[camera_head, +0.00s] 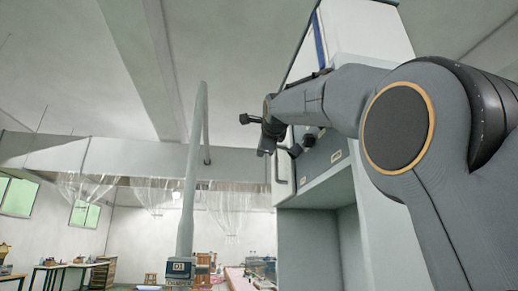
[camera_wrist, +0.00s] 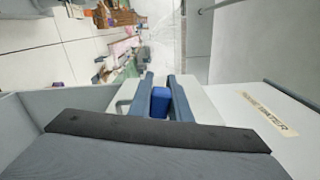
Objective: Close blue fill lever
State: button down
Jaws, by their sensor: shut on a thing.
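The blue fill lever (camera_wrist: 160,102) shows in the wrist view as a short blue block. It sits between the two grey fingers of my gripper (camera_wrist: 161,80), which is shut on it. The lever's lower part and its mount are hidden by the fingers and the black bar of my gripper. In the head view, my gripper (camera_head: 266,150) is small and dark, at the front of a tall white and grey cabinet (camera_head: 368,32). The lever cannot be made out there.
A pale loop handle (camera_head: 283,168) is on the cabinet front, close to my gripper. A label (camera_wrist: 268,112) lies right of my gripper in the wrist view. A grey post (camera_head: 192,170) stands to the left. Tables (camera_head: 68,265) and clear hanging sheets are farther back.

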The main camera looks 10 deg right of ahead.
jog(key=c, duration=1.6)
grip_release()
jog(key=shift+d, duration=0.1)
jog(key=shift+c, duration=0.2)
jog(key=s+b, duration=0.2)
jog(key=s, duration=0.5)
jog(key=shift+s+a, duration=0.2)
jog(key=shift+s, duration=0.2)
